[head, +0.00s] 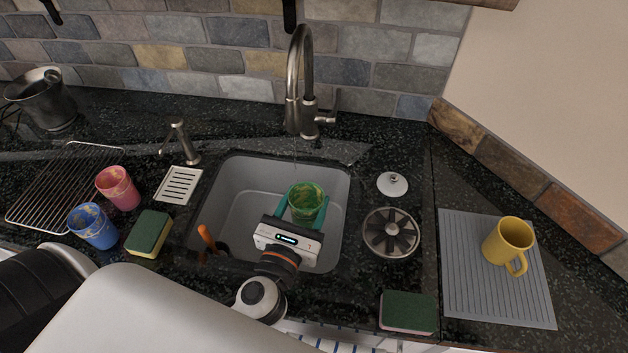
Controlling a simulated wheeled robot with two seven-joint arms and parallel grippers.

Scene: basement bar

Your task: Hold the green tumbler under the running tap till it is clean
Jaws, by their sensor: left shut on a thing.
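The green tumbler (307,197) is over the grey sink basin (228,190), mouth upward, with yellowish smudges showing at its rim and inside. My left gripper (303,208) is shut on it, one teal finger on each side; the gripper body hides its lower part. The tap (302,85) stands behind the sink, its spout bent down above the basin, behind the tumbler in the picture. A faint thin streak shows under the spout; I cannot tell whether it is running water or whether it meets the tumbler. My right gripper is not in view.
Left of the sink are a pink tumbler (118,188), a blue tumbler (93,227), a sponge (149,233) and a wire rack (62,190). An orange-handled tool (206,237) leans in the basin. Right are a strainer (391,233), another sponge (408,312) and a yellow mug (507,241).

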